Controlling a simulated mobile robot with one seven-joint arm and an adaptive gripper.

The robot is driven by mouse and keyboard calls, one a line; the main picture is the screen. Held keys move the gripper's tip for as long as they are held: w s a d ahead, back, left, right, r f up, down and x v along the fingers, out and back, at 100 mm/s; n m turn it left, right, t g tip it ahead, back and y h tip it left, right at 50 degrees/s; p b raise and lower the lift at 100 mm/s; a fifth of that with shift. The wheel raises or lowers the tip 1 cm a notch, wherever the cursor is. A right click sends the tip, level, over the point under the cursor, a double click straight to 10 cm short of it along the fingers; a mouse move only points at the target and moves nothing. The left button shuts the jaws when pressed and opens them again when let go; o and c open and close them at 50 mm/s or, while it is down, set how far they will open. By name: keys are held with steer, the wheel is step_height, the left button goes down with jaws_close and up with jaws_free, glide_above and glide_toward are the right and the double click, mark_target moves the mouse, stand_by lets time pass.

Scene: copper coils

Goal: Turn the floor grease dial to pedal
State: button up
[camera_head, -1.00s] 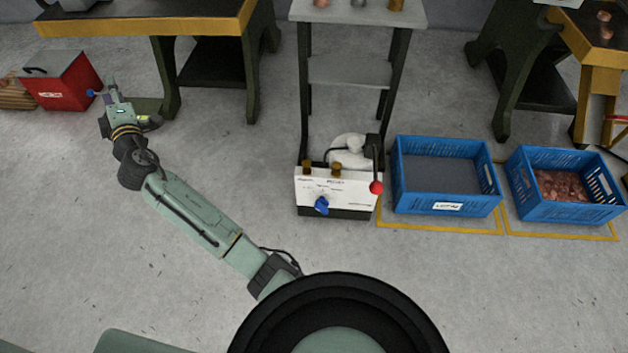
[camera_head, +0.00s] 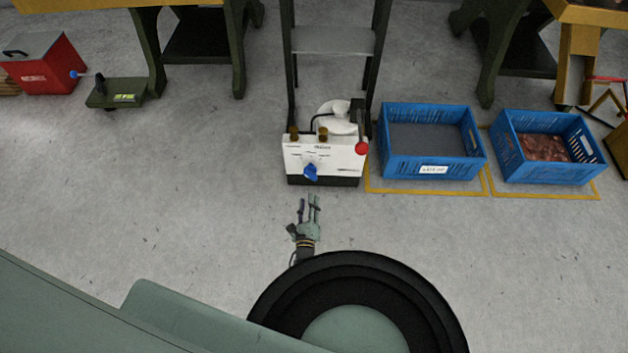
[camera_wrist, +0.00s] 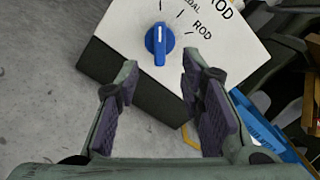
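The dial is a blue knob (camera_head: 311,171) on the white front of a grease box (camera_head: 342,165) on the floor, below the shelf stand. It also shows in the wrist view (camera_wrist: 160,38). Its white mark points straight up in that picture, away from the ROD label on the right; the partly cut-off label ending in "DAL" lies between. My gripper (camera_head: 308,203) is on the floor side in front of the box, fingers toward the dial. In the wrist view my gripper (camera_wrist: 160,82) is open and empty, with the knob beyond the fingertips, apart from them.
A red-balled lever (camera_head: 361,148) stands at the box's right side. Blue crates (camera_head: 430,167) stand to its right within yellow floor lines. A green pedal (camera_head: 116,95) and red box (camera_head: 42,72) lie far left. The floor left of the box is clear.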

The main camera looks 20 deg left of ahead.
mark_target(309, 178)
steer(key=b+x, duration=0.4)
steer(key=x, duration=0.5)
steer(key=shift+w+a+f, duration=0.15)
steer(key=shift+w, duration=0.2)
steer(key=shift+w+a+b, duration=0.15)
steer(key=shift+w+b, duration=0.2)
steer(key=shift+w, duration=0.1)
jaws_close()
